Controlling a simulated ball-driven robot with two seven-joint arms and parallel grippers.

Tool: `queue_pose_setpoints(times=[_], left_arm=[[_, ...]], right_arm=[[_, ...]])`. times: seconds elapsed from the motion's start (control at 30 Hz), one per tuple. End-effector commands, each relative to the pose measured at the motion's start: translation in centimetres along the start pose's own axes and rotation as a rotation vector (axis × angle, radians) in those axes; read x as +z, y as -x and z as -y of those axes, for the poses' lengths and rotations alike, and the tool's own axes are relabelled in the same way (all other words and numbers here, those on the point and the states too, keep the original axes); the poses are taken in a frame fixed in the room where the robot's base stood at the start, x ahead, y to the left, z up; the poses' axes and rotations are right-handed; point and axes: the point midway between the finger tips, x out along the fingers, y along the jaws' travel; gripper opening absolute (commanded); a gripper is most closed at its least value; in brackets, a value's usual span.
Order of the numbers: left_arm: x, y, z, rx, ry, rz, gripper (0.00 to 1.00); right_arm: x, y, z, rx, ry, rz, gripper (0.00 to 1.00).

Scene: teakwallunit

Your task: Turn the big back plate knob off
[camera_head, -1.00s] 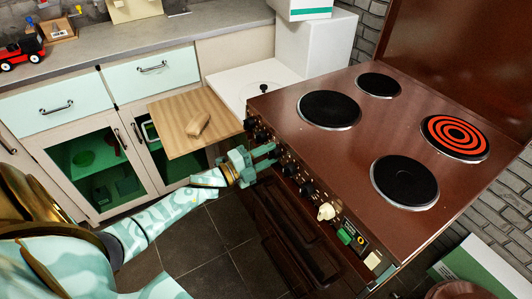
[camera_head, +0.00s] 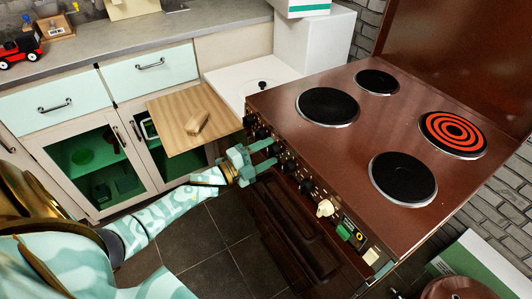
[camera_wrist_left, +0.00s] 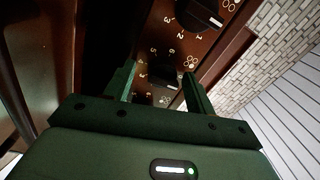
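The brown stove has a front row of black knobs (camera_head: 288,166) with a cream knob (camera_head: 325,208) farther right. The back right plate (camera_head: 453,134) glows orange-red; the other plates are dark. My left gripper (camera_head: 272,155) is at the knob row, its fingers pointing at the panel. In the left wrist view the two fingers (camera_wrist_left: 158,88) are apart, with a dark knob (camera_wrist_left: 163,73) between them farther ahead. Contact with it cannot be made out. Another black knob (camera_wrist_left: 197,14) shows above, beside printed numbers. My right gripper is not in view.
Below the knobs is the brown oven front (camera_head: 290,230). The grey counter (camera_head: 150,45) runs along the back left. Dark floor tiles lie open below my arm.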

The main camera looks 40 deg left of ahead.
Motion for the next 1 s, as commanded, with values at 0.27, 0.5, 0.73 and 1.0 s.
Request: queue_pose_setpoints(times=[0.27, 0.5, 0.73, 1.0], left_arm=[[0.0, 0.1, 0.2, -0.003, -0.002, -0.001, 0.55], [0.0, 4.1, 0.3, -0.001, -0.001, 0.0, 0.55], [0.0, 10.5, 0.1, 0.002, 0.001, 0.001, 0.55], [0.1, 15.5, 0.0, 0.001, 0.0, 0.002, 0.55]], right_arm=[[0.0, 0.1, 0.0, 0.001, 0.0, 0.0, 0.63], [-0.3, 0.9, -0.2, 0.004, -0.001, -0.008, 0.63], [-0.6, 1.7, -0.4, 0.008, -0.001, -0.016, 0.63], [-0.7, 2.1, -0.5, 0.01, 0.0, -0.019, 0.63]])
